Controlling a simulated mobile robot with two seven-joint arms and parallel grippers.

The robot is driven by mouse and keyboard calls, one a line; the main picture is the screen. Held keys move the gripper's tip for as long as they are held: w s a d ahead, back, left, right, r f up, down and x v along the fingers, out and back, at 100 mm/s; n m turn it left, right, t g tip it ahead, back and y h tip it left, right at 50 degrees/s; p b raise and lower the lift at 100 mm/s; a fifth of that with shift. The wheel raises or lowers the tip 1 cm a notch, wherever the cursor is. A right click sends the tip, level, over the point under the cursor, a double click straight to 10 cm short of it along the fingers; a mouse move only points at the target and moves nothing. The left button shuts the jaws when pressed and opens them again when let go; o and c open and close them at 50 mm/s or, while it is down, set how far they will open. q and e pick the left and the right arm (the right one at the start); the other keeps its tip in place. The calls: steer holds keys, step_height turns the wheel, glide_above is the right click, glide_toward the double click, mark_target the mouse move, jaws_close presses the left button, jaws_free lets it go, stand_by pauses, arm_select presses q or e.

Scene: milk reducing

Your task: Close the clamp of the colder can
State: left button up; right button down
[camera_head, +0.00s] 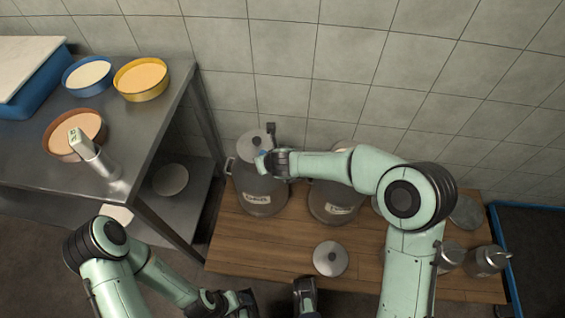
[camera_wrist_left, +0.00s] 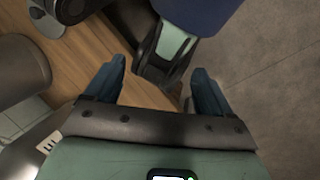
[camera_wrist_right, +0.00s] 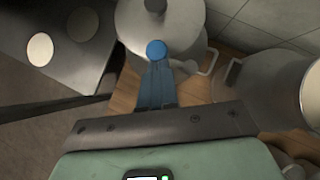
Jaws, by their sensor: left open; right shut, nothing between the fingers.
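A grey metal can (camera_head: 262,197) with a label stands at the left end of the wooden table, its lid (camera_head: 255,142) on top. A dark upright piece (camera_head: 271,129) beside the lid may be its clamp; I cannot tell its state. My right gripper (camera_head: 263,162) is shut and empty at this can's upper front. In the right wrist view its blue fingers (camera_wrist_right: 156,78) point at the lidded can (camera_wrist_right: 177,20). A second labelled can (camera_head: 334,207) stands to the right, partly hidden by my right arm. My left gripper (camera_wrist_left: 155,88) is open and empty near the table's front edge.
A loose lid (camera_head: 330,258) lies on the wooden table (camera_head: 280,247). Smaller metal cans (camera_head: 488,261) stand at the right end. A tiled wall closes the back.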

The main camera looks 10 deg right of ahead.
arm_select(q)
steer(key=shift+w+a+f+t, duration=0.15)
steer(key=shift+w+f, duration=0.2)
steer(key=shift+w, duration=0.15)
steer(key=shift+w+a+f+t, duration=0.15)
steer(key=shift+w+f, duration=0.2)
steer(key=shift+w, duration=0.15)
arm_select(e)
steer(key=shift+w+a+m+h, duration=0.2)
steer(key=shift+w+m+h, duration=0.15)
steer(key=shift+m+h, duration=0.5)
arm_select(q)
steer(key=shift+r, duration=0.1)
arm_select(e)
steer(key=shift+d, duration=0.2)
arm_select(q)
steer(key=shift+r, duration=0.15)
arm_select(e)
steer(key=shift+w+d, duration=0.1)
steer(key=shift+d, duration=0.45)
